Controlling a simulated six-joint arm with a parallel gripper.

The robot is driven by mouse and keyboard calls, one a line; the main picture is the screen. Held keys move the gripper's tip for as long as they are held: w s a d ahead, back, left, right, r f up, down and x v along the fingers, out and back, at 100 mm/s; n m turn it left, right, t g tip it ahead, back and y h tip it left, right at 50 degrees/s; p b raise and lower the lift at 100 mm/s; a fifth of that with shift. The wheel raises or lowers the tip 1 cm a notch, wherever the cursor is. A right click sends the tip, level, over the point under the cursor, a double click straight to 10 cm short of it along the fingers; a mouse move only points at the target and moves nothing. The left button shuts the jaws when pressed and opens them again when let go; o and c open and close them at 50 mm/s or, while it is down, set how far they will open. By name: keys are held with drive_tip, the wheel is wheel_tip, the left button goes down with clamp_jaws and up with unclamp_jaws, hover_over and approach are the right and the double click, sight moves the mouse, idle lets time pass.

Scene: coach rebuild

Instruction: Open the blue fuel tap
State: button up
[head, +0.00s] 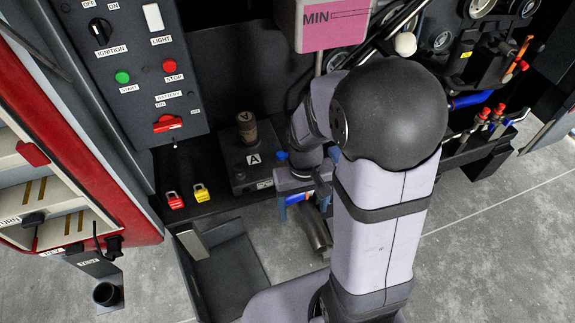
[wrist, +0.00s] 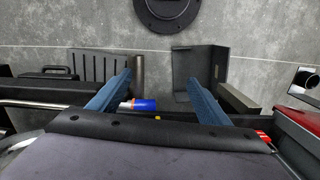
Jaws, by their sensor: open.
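My gripper (head: 309,199) hangs low behind my forearm in the head view, beside the box labelled A. In the wrist view my gripper (wrist: 160,82) shows two blue fingers spread wide with nothing held between them. A blue cylinder with a white band and an orange end (wrist: 140,105) lies near the left finger in the wrist view, apart from the other finger; I cannot tell if it is the fuel tap. A blue bar (head: 470,100) shows at the right of the head view, partly hidden by my arm. No fuel tap label is readable.
A switch panel (head: 140,75) with ignition and start controls stands at the left. Box A (head: 240,178) carries an upright knob. Red (head: 175,199) and yellow (head: 201,192) padlocks lie beside it. A dark open tray (head: 222,265) is below. Red-tipped levers (head: 497,110) stand at right.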

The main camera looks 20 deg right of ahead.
drive_tip(key=w+d+f+t, duration=0.1)
drive_tip(key=w+f, duration=0.1)
drive_tip(key=w, duration=0.5)
drive_tip(key=m+t, duration=0.1)
drive_tip(key=t, duration=0.3)
approach(287, 157)
drive_tip(key=shift+h, duration=0.4)
drive_tip(key=shift+w+a+p+x, duration=0.15)
drive_tip(key=shift+p+x, duration=0.2)
drive_tip(key=shift+x, duration=1.4)
drive_tip(key=shift+w+a+p+x, duration=0.1)
drive_tip(key=shift+p+x, duration=0.25)
drive_tip(key=shift+x, duration=1.45)
drive_tip(key=shift+r, duration=0.1)
drive_tip(key=c, duration=1.1)
drive_tip(key=shift+o, duration=0.2)
